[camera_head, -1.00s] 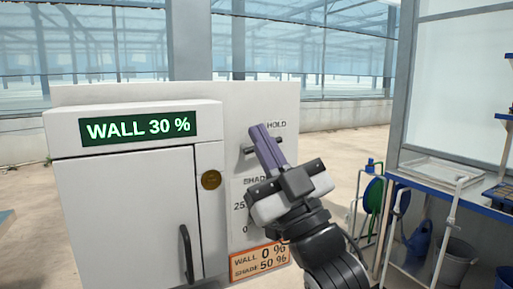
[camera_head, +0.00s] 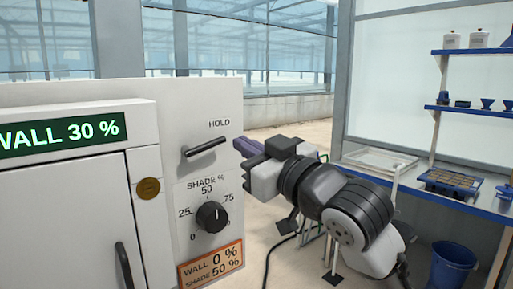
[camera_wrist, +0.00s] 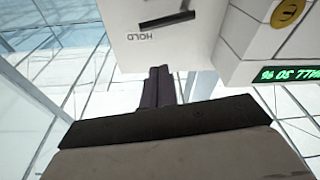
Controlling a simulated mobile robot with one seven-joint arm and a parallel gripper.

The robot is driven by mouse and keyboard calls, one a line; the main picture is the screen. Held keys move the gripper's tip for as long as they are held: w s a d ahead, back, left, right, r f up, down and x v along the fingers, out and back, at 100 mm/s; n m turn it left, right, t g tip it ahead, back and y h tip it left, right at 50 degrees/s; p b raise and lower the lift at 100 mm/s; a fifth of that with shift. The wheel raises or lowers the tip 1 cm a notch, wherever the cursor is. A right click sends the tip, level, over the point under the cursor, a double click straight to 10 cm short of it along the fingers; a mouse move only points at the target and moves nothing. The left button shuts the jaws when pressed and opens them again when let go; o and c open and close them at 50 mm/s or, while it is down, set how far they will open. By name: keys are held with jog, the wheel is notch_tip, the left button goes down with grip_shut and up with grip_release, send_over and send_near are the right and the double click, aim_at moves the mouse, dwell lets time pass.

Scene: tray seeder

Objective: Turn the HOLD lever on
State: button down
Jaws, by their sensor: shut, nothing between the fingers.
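The HOLD lever (camera_head: 206,147) is a dark bar on the white panel, under the word HOLD. It lies nearly level, its right end a little higher in the head view. It also shows in the wrist view (camera_wrist: 167,21), upside down with its label. My gripper (camera_head: 240,146) is to the right of the lever, with purple fingers pointing left toward the panel's right edge. In the wrist view my gripper's fingers (camera_wrist: 158,75) are together and empty, apart from the lever.
Below the lever are the SHADE dial (camera_head: 211,216) and an orange card (camera_head: 211,264) reading WALL 0 %, SHADE 50 %. A green display (camera_head: 60,134) reads WALL 30 %. A blue-edged bench (camera_head: 440,197) with trays stands at the right.

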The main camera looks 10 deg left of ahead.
aim_at(203, 145)
jog(key=w+a+f+p, duration=0.1)
jog(key=w+a+p, duration=0.1)
jog(key=w+a, duration=0.3)
jog(key=shift+a, duration=0.6)
jog(key=shift+f, duration=0.15)
jog(key=shift+w+a+f+m+t, duration=0.15)
jog(key=shift+f+m, duration=0.3)
jog(key=shift+m, duration=0.35)
jog(key=shift+w+f+m+t, duration=0.15)
jog(key=shift+f+m, duration=0.25)
jog(key=shift+m, duration=0.4)
jog(key=shift+r, duration=0.1)
